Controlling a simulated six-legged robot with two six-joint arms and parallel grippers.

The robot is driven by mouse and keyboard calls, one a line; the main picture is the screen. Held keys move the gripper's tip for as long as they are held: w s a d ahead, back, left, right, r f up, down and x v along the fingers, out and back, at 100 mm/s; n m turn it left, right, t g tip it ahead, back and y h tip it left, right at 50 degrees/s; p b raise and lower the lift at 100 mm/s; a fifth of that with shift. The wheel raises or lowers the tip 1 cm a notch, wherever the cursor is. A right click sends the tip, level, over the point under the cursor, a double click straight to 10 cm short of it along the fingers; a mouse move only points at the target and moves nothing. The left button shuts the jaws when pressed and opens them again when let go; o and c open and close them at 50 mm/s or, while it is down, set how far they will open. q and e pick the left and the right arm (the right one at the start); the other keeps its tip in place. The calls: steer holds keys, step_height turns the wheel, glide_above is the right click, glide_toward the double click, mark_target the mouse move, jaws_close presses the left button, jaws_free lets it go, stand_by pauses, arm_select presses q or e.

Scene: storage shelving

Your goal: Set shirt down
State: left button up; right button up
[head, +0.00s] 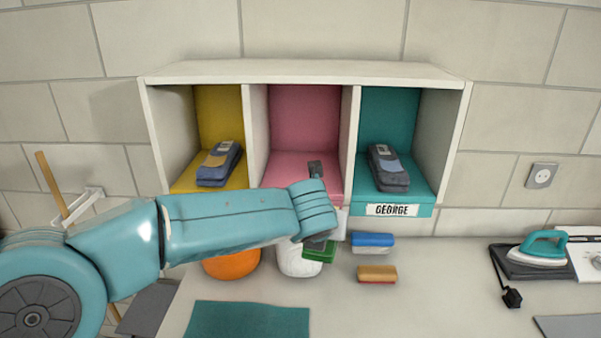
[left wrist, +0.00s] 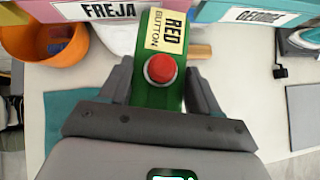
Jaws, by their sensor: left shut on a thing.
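My left gripper (head: 320,244) is in front of the middle, pink compartment, over the table. In the left wrist view its dark fingers (left wrist: 160,88) are on both sides of a green box (left wrist: 147,95) with a red button and a yellow "RED BUTTON" label. Green also shows below the gripper in the head view (head: 322,253). I cannot tell whether the box touches the table. No clear shirt shows; a flat teal cloth or mat (head: 247,318) lies on the table, also in the left wrist view (left wrist: 62,112). My right gripper is not in view.
A white shelf (head: 305,72) has yellow, pink and teal compartments; dark folded-looking items (head: 219,163) (head: 388,167) lie in the outer two. An orange bowl (head: 232,264), white container (head: 298,262), blue block (head: 372,241) and brown block (head: 377,273) are near the gripper. An iron (head: 540,247) stands right.

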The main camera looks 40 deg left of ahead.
arm_select(q)
steer(key=s+a+r+n+g+y+b, duration=0.1)
steer(key=s+a+r+n+b, duration=0.15)
steer(key=s+r, duration=0.4)
steer(key=p, duration=0.6)
glide_toward(302, 173)
steer(key=w, duration=0.1)
steer(key=w+a, duration=0.1)
steer(key=shift+w+a+y, duration=0.25)
steer(key=shift+w+y, duration=0.05)
steer(key=shift+w+a, duration=0.2)
step_height(302, 173, down, 3)
steer(key=shift+s+d+f, duration=0.1)
steer(key=shift+f, duration=0.2)
steer(key=o, duration=1.2)
